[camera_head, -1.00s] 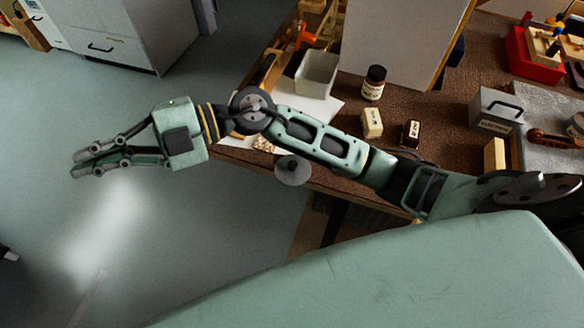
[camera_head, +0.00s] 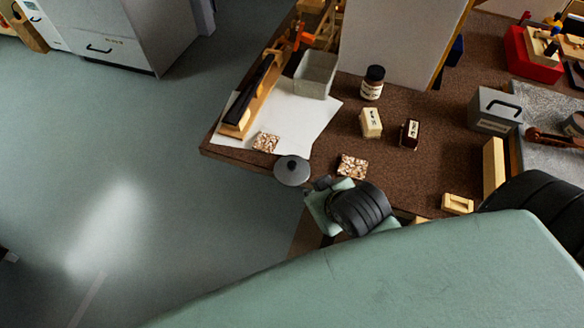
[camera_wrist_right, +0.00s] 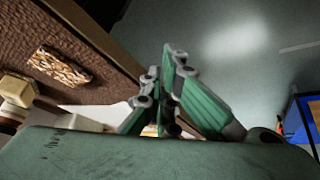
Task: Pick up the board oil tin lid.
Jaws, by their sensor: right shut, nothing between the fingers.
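The grey round lid (camera_head: 292,171) with a dark knob lies at the front edge of the bench in the head view, seeming to overhang it slightly. I cannot make out its label, and I cannot pick it out in the right wrist view. My right arm's green and black wrist part is just right of and below the lid in the head view, with the fingers hidden. In the right wrist view my right gripper (camera_wrist_right: 170,70) is shut and empty, beside the bench edge with floor behind it. My left gripper is not in view.
The bench (camera_head: 410,185) holds two speckled squares (camera_head: 352,166), a white sheet (camera_head: 290,115), a dark-capped bottle (camera_head: 373,83), small blocks (camera_head: 371,122) and a grey handled box (camera_head: 495,110). Open floor (camera_head: 150,150) lies to the left.

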